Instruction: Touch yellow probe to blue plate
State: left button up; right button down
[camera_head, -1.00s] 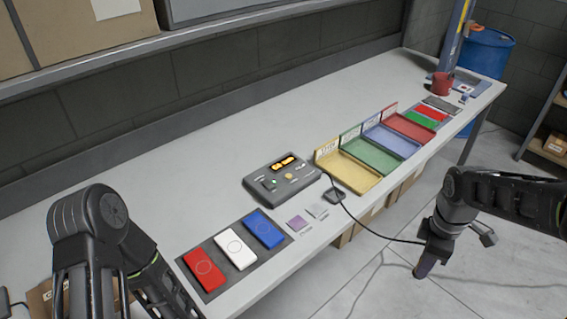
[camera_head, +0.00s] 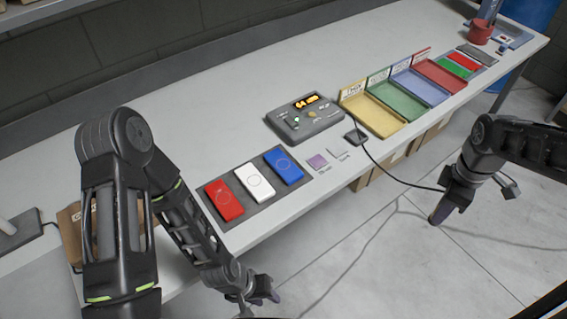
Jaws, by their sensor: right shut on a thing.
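The blue plate (camera_head: 289,173) lies flat at the right end of a dark mat, beside a white plate (camera_head: 252,190) and a red plate (camera_head: 224,199). My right gripper (camera_head: 442,207) is off the table's front edge, well to the right of the blue plate and apart from it. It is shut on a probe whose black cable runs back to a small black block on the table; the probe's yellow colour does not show. My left gripper (camera_head: 262,294) is low at the bottom edge, in front of the table; its jaw opening is unclear.
A grey meter (camera_head: 306,122) with a lit display stands behind the plates. Yellow (camera_head: 375,117), green, blue and red trays line the table to the right. The black block (camera_head: 356,136) and two small squares lie near the front edge.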

dwell(0.4)
jog(key=w+a+f+m+b, duration=0.1)
jog(key=w+a+m+b, duration=0.2)
jog(key=w+a+m, duration=0.7)
jog(key=shift+w+a+f+m, duration=0.2)
jog(key=shift+a+f+m, duration=0.05)
jog(key=shift+a+m, duration=0.95)
